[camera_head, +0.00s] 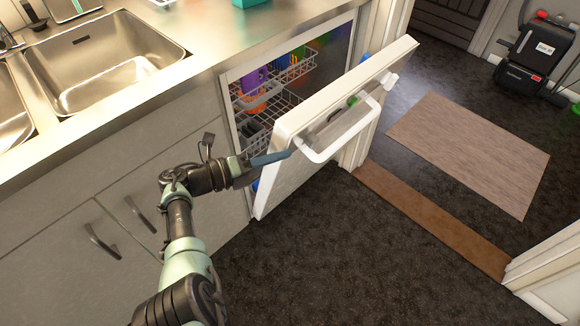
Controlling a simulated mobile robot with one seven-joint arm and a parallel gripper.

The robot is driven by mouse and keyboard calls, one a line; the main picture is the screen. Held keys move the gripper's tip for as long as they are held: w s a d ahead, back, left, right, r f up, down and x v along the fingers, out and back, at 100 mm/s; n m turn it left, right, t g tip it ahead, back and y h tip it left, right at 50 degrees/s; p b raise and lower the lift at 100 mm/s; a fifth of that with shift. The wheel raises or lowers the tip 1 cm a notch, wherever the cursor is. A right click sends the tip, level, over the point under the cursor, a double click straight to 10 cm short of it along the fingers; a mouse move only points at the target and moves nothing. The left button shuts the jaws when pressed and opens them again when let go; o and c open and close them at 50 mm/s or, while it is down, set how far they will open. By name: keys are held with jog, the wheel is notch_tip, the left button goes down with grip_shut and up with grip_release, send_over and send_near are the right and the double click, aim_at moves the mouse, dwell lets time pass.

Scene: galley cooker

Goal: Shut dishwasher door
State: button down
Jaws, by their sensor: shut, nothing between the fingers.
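The dishwasher (290,78) is built in under the counter. Its door (285,178) is partly open and tilted outward, with a white bar handle (345,135) on its outer face. Racks (258,110) holding colourful dishes show inside behind the door. My gripper (283,155) is shut and empty. Its fingertips are at the door's near left upper corner, beside the handle's left end. I cannot tell whether they touch the door. The lower part of the dishwasher's inside is hidden by the door and my arm.
A steel counter (215,40) with a sink (110,65) runs above cabinets with dark handles (100,240). Dark floor (350,260) in front of the door is clear. A doorway with a brown threshold (430,220) and a beige rug (470,150) lie to the right.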

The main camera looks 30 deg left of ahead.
jog(key=shift+w+a+r, duration=0.15)
jog(key=shift+a, duration=0.35)
jog(key=shift+w+a+r, duration=0.1)
jog(key=shift+a+r, duration=0.05)
jog(key=shift+a, duration=0.3)
